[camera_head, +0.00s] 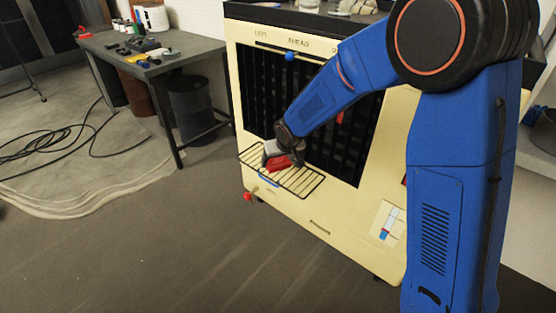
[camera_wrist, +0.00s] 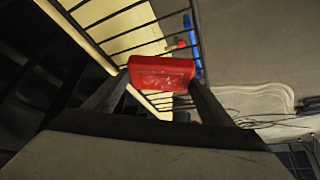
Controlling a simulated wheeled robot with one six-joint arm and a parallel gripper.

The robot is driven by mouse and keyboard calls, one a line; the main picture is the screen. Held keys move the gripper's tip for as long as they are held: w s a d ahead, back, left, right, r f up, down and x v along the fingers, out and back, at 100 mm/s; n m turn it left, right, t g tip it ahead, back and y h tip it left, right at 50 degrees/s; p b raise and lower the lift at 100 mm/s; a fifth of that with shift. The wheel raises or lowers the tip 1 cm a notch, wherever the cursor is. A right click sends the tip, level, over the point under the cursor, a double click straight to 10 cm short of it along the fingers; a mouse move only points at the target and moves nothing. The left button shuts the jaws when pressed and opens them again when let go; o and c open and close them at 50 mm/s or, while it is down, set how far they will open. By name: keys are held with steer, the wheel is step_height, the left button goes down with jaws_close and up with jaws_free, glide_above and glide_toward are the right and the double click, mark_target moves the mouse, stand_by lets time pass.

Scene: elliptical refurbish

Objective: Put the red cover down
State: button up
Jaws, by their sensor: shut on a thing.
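The red cover (camera_head: 278,163) is a small red piece at the end of my arm, just over the wire rack (camera_head: 300,184) on the front of the cream cabinet. In the wrist view the red cover (camera_wrist: 161,73) sits between the two fingers of my gripper (camera_wrist: 158,88), with scuffed pale marks on its face. My gripper (camera_head: 282,160) is shut on it. The rack's bars (camera_wrist: 150,22) show behind and beyond the cover. I cannot tell whether the cover touches the rack.
The cream cabinet (camera_head: 258,190) has a dark slatted front (camera_head: 262,95), a blue knob (camera_head: 289,57) on a top rail and a red knob (camera_head: 248,197) low at left. A grey workbench (camera_head: 165,62) with tools stands at back left. Black cables (camera_head: 60,135) lie on the floor.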

steer(key=o, duration=1.5)
steer(key=shift+s+d+r, duration=0.1)
steer(key=shift+s+r, duration=0.1)
steer(key=shift+r, duration=0.4)
steer(key=v, duration=1.1)
steer(key=s+d+r+m+h, duration=0.1)
steer(key=s+d+r, duration=0.5)
steer(key=d, duration=0.4)
steer(key=s+d+r+m+h, duration=0.1)
steer(key=s+d+r, duration=0.2)
steer(key=s+d, duration=0.7)
steer(key=shift+s+d+f+m+g, duration=0.15)
steer(key=shift+s+d+m, duration=0.25)
steer(key=shift+s+d, duration=1.95)
steer(key=shift+s+d+f+m+g, duration=0.1)
steer(key=shift+s+d+m, duration=0.6)
steer(key=shift+s, duration=3)
steer(key=shift+s+d+f+m+g, duration=0.15)
steer(key=shift+s+d, duration=1.75)
steer(key=shift+s, duration=1.15)
